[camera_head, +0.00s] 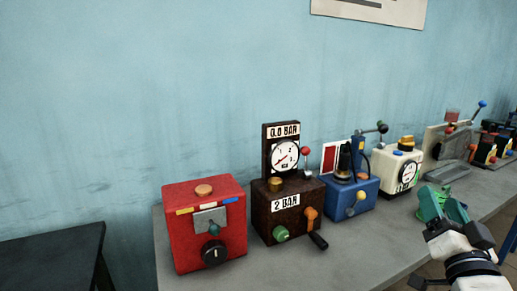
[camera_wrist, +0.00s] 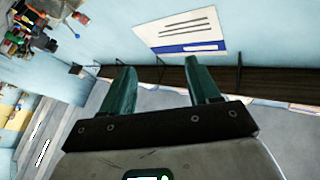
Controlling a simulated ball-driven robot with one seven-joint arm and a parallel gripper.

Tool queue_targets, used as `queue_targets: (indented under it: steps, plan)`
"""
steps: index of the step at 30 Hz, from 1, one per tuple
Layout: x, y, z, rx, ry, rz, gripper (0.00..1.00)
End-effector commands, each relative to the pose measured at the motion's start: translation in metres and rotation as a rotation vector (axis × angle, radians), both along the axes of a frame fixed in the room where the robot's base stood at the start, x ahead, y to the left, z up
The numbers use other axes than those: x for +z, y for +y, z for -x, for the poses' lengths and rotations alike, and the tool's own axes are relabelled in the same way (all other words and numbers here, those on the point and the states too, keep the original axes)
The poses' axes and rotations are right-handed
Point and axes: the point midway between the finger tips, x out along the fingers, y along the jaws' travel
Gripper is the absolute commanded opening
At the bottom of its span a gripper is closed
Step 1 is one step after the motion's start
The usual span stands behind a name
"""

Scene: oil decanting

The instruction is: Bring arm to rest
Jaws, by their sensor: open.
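My gripper (camera_head: 443,208) is at the right in the head view, in front of the table (camera_head: 352,246) with several devices on it. Its green fingers are apart with nothing between them. In the wrist view my gripper (camera_wrist: 160,85) shows two dark green fingers spread wide and empty. Beyond the fingers are a blue wall and a white sign (camera_wrist: 180,32) with a blue stripe. The gripper appears to touch nothing.
On the table stand a red box (camera_head: 205,225), a dark box with a "0.0 BAR" gauge (camera_head: 288,205), a blue device (camera_head: 348,193) and a white gauge box (camera_head: 396,172). More devices stand farther right. A dark table (camera_head: 55,255) is at the left.

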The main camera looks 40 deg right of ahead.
Motion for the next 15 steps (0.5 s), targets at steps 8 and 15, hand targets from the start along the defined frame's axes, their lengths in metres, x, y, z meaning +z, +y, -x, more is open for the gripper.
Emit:
queue_targets:
  steps: [8, 15]
  plan:
    - [-0.024, 0.005, -0.017, 0.027, 0.090, -0.063, 0.61]
    - [-0.064, 0.016, -0.039, 0.072, 0.240, -0.149, 0.61]
